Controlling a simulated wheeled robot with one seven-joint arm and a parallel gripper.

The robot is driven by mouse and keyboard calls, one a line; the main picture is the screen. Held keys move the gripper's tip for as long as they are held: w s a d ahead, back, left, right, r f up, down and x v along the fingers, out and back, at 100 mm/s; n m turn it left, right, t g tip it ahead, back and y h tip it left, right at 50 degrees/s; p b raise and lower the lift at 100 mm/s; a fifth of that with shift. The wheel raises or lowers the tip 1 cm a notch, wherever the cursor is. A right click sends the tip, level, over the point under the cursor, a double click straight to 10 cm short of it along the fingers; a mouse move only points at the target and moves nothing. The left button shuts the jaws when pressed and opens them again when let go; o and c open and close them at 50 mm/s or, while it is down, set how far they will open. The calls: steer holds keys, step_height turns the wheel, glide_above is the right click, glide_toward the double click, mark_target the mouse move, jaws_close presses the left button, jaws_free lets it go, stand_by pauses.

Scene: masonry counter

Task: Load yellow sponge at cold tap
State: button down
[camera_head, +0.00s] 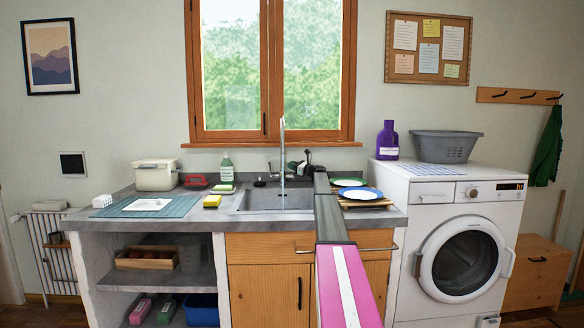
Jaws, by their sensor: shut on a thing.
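The yellow sponge (212,201) lies on the grey counter just left of the sink. The tall metal tap (283,150) stands at the back of the sink. My gripper (293,166) is at the right side of the tap, at about mid height. It is small and dark in the view and appears shut on the tap's handle, which it mostly hides. The sink basin (262,201) is partly hidden on its right by my arm. No water stream can be made out.
A green-and-white sponge (224,189) and a green soap bottle (227,168) stand left of the sink. Plates (362,193) on a wooden rack are close right of my arm. A teal mat (112,208) and white bin (155,176) occupy the left counter.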

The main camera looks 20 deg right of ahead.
steer(key=c, duration=1.1)
jaws_free()
steer(key=shift+c, duration=0.2)
